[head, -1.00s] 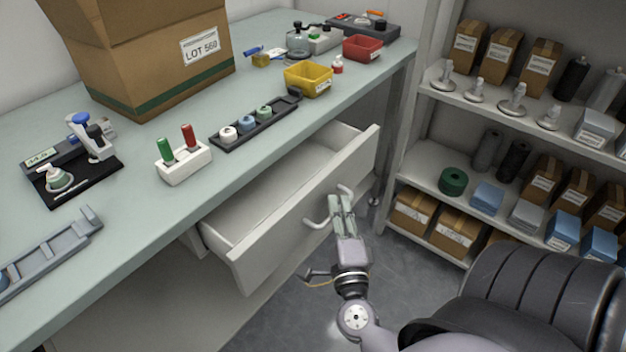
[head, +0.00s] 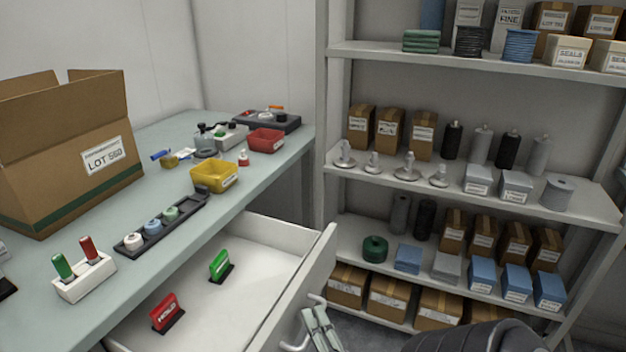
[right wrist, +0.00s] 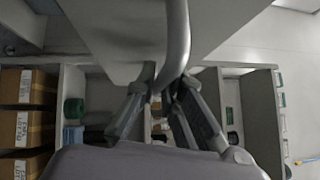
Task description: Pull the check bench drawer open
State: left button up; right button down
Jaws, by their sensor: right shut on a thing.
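The check bench drawer (head: 215,293) is pulled out from under the bench top (head: 228,200), and its inside shows. A red sign reading HOLD (head: 167,313) and a green sign (head: 220,265) stand on its floor. The curved bar handle (head: 316,300) is on the drawer's outer front. My right gripper (head: 314,318) is at that handle at the lower edge of the head view. In the right wrist view its fingers (right wrist: 164,88) are shut around the handle bar (right wrist: 177,45). My left gripper is not in view.
On the bench stand a cardboard box (head: 60,160), a yellow bin (head: 214,177), a red bin (head: 265,140) and a black tray of caps (head: 160,225). Shelves (head: 470,190) with boxes and spools stand to the right, beyond the drawer.

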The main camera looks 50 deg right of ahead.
jog(key=shift+f, duration=0.1)
jog(key=c, duration=2.1)
grip_release()
jog(key=o, duration=0.4)
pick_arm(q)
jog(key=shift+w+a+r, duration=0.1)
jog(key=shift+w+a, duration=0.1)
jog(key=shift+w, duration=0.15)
pick_arm(e)
jog(key=shift+s+a, duration=0.1)
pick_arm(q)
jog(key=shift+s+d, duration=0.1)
pick_arm(e)
jog(key=v, duration=1.1)
jog(key=shift+s+a, duration=0.2)
jog(key=shift+s, duration=0.15)
jog(key=shift+w+f, duration=0.1)
